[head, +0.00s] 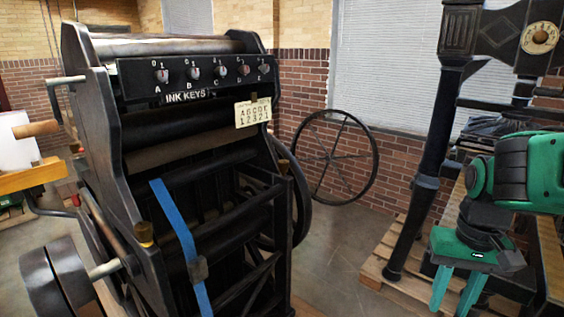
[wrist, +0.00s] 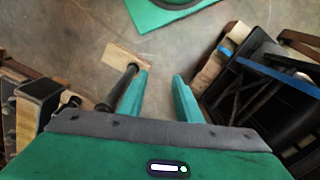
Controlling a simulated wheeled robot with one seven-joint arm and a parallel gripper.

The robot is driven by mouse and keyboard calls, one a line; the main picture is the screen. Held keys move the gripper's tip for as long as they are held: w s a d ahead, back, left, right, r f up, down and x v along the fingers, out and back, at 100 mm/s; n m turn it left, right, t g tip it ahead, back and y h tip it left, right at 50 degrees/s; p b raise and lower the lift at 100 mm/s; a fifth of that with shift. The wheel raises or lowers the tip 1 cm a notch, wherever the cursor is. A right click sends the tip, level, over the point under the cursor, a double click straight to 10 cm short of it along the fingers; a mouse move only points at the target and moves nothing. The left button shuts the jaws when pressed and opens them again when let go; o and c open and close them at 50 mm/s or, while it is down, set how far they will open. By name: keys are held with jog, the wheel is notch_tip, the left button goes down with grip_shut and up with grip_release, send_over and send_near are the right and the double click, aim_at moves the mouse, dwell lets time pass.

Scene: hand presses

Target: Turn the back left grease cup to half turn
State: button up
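Two small brass cups that look like grease cups show on the black press (head: 110,150) in the head view. One brass cup (head: 145,233) is low on its near left side. Another brass cup (head: 283,168) is on its right side, by the wheel. I cannot tell whether either is the back left one, and no turn marks can be read on them. My gripper (head: 458,297) is at the lower right of the head view, far from both cups, pointing down. Its green fingers are apart with nothing between them in the wrist view (wrist: 160,88).
A row of ink key knobs (head: 193,73) and a label card (head: 253,112) are on the press. A blue strap (head: 178,240) hangs down it. A spoked wheel (head: 335,157) stands behind. A second black machine (head: 437,140) on a pallet (head: 385,262) is close to my arm.

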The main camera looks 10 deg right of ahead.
jog(key=shift+w+d, duration=0.1)
jog(key=shift+w, duration=0.45)
